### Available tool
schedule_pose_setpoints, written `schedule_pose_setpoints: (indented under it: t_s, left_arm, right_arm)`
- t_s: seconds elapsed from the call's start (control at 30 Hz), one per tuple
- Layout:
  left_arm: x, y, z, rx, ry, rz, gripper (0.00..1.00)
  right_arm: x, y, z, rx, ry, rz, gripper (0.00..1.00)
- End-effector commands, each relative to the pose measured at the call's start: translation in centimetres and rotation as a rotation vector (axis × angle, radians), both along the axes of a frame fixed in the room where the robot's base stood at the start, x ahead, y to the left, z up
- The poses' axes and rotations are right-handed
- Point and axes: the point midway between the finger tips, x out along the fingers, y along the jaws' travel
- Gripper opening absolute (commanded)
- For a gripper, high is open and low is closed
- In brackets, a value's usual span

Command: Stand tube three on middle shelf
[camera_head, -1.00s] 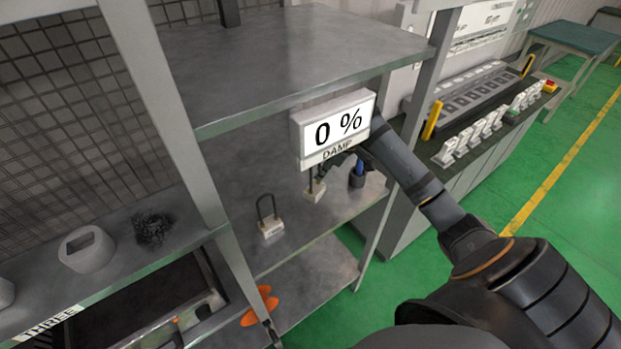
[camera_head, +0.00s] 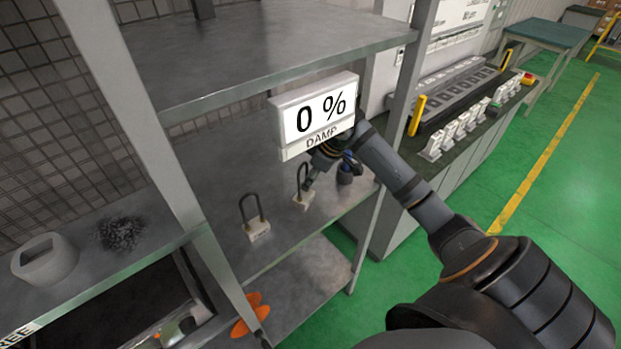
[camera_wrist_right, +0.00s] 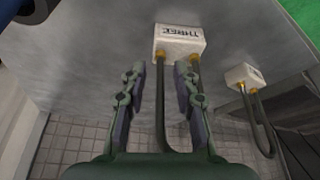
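Tube three (camera_head: 303,199) is a white block with a dark U-shaped loop. It stands upright on the grey middle shelf (camera_head: 215,185). In the right wrist view its label reads THREE upside down on the block (camera_wrist_right: 180,41). My right gripper (camera_head: 317,168) is beside the loop, partly hidden by the display. In the wrist view my right gripper (camera_wrist_right: 160,76) is open. One leg of the loop shows between the fingers, and the other passes by the right finger; contact cannot be told. My left gripper is out of view.
A second looped tube (camera_head: 257,231) stands to the left on the same shelf; it also shows in the wrist view (camera_wrist_right: 244,76). A white display (camera_head: 315,112) reads 0 % DAMP. Shelf posts flank the opening.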

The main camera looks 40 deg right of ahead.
Motion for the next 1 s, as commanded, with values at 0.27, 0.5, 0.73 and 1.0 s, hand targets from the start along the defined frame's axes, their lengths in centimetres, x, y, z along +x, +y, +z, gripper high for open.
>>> schedule_pose_setpoints:
  t_s: [0.27, 0.5, 0.73, 1.0]
  left_arm:
    - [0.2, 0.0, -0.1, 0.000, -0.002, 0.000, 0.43]
    - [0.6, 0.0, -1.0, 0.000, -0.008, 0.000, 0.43]
    - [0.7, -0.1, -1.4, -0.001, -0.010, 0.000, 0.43]
    - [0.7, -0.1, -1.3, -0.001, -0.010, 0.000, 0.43]
  right_arm:
    - [0.0, -0.1, 0.5, -0.002, -0.002, 0.001, 0.30]
    - [-1.4, -1.1, 4.3, -0.007, -0.005, 0.000, 0.30]
    - [-2.3, -1.6, 6.9, -0.002, -0.001, 0.001, 0.30]
    - [-2.4, -1.6, 7.2, 0.001, -0.001, 0.000, 0.30]
